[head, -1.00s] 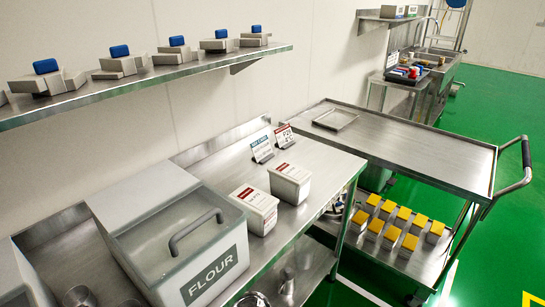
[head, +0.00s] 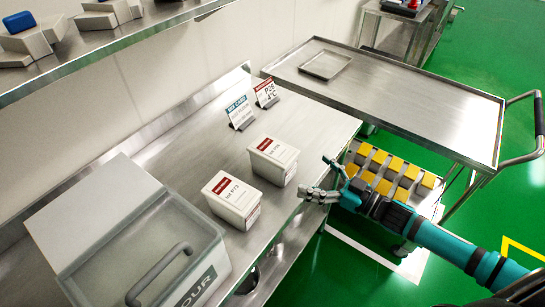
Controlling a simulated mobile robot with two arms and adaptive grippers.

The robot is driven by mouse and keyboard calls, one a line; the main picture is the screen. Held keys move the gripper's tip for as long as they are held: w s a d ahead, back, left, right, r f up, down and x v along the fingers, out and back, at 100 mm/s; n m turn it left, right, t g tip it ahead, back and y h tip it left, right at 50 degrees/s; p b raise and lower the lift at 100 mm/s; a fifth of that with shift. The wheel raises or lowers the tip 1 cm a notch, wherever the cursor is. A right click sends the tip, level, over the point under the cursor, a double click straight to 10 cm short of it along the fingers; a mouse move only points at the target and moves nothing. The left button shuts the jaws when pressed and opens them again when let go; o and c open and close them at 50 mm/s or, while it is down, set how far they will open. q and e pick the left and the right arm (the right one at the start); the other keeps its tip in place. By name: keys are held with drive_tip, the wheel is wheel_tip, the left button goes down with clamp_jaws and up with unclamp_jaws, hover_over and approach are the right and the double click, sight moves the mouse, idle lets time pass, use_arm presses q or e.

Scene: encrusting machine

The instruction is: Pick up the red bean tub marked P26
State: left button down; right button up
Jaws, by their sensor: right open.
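Two white tubs with red labels stand upright side by side on the steel counter in the head view. The farther tub (head: 273,162) seems to be marked P26, though its print is small. The nearer tub (head: 232,201) bears a different lot mark that I cannot read surely. My right gripper (head: 314,177) is open and empty, just right of the farther tub near the counter's edge, apart from it. My left gripper is not in view.
A red-topped card (head: 266,93) reading P26 and a mix card (head: 240,112) stand behind the tubs. A flour bin (head: 140,240) is at left.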

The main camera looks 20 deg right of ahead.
sight(279, 151)
drive_tip(key=p+x, duration=0.1)
drive_tip(key=x, duration=0.5)
drive_tip(key=shift+w, duration=0.3)
drive_tip(key=shift+w+a, duration=0.15)
drive_tip(key=p+x, duration=0.1)
drive_tip(key=x, duration=0.1)
drive_tip(key=p+x, duration=0.1)
drive_tip(key=x, duration=0.2)
drive_tip(key=shift+w+d+f, duration=0.15)
drive_tip(key=shift+w+d, duration=0.05)
drive_tip(key=shift+d, duration=0.05)
drive_tip(key=shift+w+a+f, duration=0.1)
drive_tip(key=shift+w+a, duration=0.1)
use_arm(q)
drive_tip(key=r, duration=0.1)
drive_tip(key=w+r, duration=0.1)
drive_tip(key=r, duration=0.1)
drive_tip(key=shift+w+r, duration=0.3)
use_arm(e)
drive_tip(key=shift+s+d, duration=0.1)
drive_tip(key=shift+c, duration=0.4)
drive_tip(key=shift+c, duration=1.3)
drive_tip(key=c, duration=1.2)
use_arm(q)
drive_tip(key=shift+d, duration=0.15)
use_arm(e)
drive_tip(key=shift+r, duration=0.2)
